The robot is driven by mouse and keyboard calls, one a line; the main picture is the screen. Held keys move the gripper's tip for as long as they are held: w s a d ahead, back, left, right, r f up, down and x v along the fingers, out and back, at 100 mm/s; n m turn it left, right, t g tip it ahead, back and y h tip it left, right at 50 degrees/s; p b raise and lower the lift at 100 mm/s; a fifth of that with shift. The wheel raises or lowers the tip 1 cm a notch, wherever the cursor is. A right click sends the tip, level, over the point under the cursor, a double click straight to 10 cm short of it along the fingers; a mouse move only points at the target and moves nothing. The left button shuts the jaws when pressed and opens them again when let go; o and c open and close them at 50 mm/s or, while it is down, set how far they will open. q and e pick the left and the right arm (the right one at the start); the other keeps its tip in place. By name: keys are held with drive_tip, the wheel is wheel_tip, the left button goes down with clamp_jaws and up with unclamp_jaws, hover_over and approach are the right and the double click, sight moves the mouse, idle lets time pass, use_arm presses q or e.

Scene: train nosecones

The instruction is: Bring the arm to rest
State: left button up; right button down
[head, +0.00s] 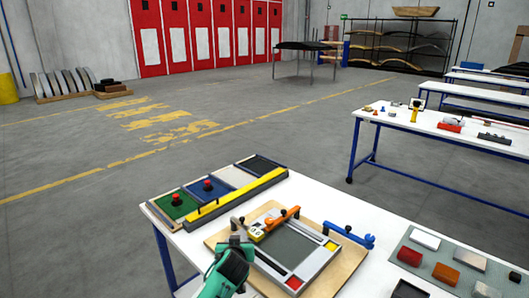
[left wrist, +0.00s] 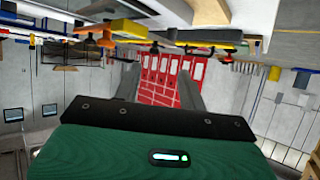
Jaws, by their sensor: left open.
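My left gripper (head: 240,226) reaches in at the bottom of the head view, its green body below and its fingers near the left edge of the wooden board (head: 352,262). In the left wrist view its two grey fingers (left wrist: 160,80) stand apart, with nothing between them but the distant red lockers. The board carries a grey framed panel (head: 288,246) with red and yellow corner squares. An orange clamp (head: 282,216) lies across its far side, and a blue clamp (head: 348,235) is at the right. My right gripper is not in view.
A rack (head: 235,197) with green, blue, white and black panels lies at the table's back left. A grey mat (head: 452,262) with several blocks is at the right. Another white table (head: 450,133) stands behind; the floor to the left is open.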

use_arm(q)
drive_tip(key=s+a+f+g, duration=0.25)
drive_tip(key=s+f, duration=0.25)
drive_tip(key=s, duration=0.6)
drive_tip(key=s+a+f+g, duration=0.25)
drive_tip(key=s+f, duration=0.25)
drive_tip(key=s, duration=0.7)
drive_tip(key=s+a+r+m+g+h, duration=0.15)
drive_tip(key=s+a, duration=0.25)
drive_tip(key=s, duration=0.9)
drive_tip(key=s+a+r+m+g+y, duration=0.1)
drive_tip(key=s+a+g, duration=0.2)
drive_tip(key=s, duration=1)
wheel_tip(320, 180, down, 30)
drive_tip(key=s+a+f+g, duration=0.2)
drive_tip(key=s+a+f, duration=0.1)
drive_tip(key=s+f, duration=1.6)
wheel_tip(320, 180, down, 2)
drive_tip(key=shift+s+a+f+m, duration=0.1)
drive_tip(key=shift+s+a+m, duration=0.15)
drive_tip(key=shift+m, duration=0.1)
